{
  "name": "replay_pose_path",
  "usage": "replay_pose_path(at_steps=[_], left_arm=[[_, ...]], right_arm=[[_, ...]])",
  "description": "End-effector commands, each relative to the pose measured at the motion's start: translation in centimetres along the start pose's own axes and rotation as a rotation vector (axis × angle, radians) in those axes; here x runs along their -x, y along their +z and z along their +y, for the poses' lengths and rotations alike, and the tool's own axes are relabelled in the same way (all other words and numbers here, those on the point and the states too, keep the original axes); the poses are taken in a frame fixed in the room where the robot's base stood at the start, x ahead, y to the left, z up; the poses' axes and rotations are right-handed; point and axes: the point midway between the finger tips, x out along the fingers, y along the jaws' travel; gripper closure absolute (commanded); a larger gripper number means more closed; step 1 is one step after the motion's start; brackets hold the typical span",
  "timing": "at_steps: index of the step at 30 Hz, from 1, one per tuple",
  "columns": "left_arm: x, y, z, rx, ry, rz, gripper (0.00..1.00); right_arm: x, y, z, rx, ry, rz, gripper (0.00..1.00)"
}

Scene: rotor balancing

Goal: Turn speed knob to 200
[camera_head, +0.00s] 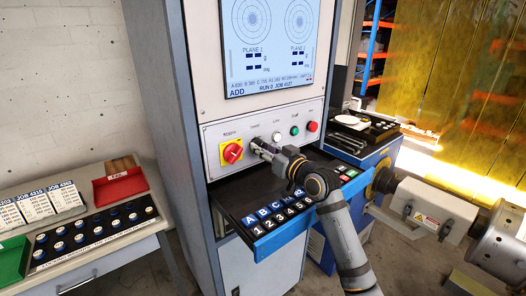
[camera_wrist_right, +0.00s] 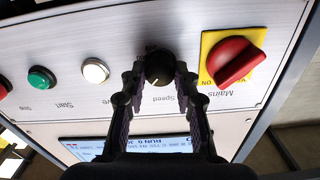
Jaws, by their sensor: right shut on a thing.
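The speed knob (camera_wrist_right: 159,65) is a round black knob with a short pale pointer mark, on the white control panel (camera_head: 213,134). In the wrist view, which shows the panel upside down, the mark points toward the bottom, slightly left. My right gripper (camera_head: 259,148) reaches the panel from the front right. Its two fingers stand on either side of the knob and are shut on it in the wrist view (camera_wrist_right: 159,72). In the head view the gripper largely hides the knob. My left gripper is not in view.
Beside the knob is the red mains switch (camera_head: 232,152) on a yellow plate. On its other side are a white button (camera_head: 278,137), a green one (camera_head: 295,130) and a red one (camera_head: 312,126). A keyboard shelf (camera_head: 235,207) juts out below; the screen (camera_head: 265,75) is above.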

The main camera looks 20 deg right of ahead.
Motion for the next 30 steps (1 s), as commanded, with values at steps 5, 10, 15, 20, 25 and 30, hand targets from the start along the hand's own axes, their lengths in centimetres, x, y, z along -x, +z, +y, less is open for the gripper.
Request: replay_pose_path(at_steps=[5,10,15,20,25,30], left_arm=[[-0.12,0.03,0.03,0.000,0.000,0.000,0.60],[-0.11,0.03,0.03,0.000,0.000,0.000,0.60],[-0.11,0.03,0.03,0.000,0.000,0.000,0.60],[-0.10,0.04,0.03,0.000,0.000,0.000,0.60],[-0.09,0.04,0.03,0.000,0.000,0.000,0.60],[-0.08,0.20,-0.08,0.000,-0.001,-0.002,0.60]], right_arm=[[-0.01,0.34,0.05,0.012,0.000,-0.008,1.00],[-0.01,0.34,0.04,0.013,0.000,-0.008,1.00],[-0.01,0.36,0.04,0.012,0.000,-0.009,0.67],[-0.01,0.24,0.03,0.012,0.000,-0.006,0.47],[0.00,0.14,0.01,0.012,0.000,-0.003,0.47],[-0.01,-0.47,-0.07,0.013,-0.001,-0.001,0.47]])
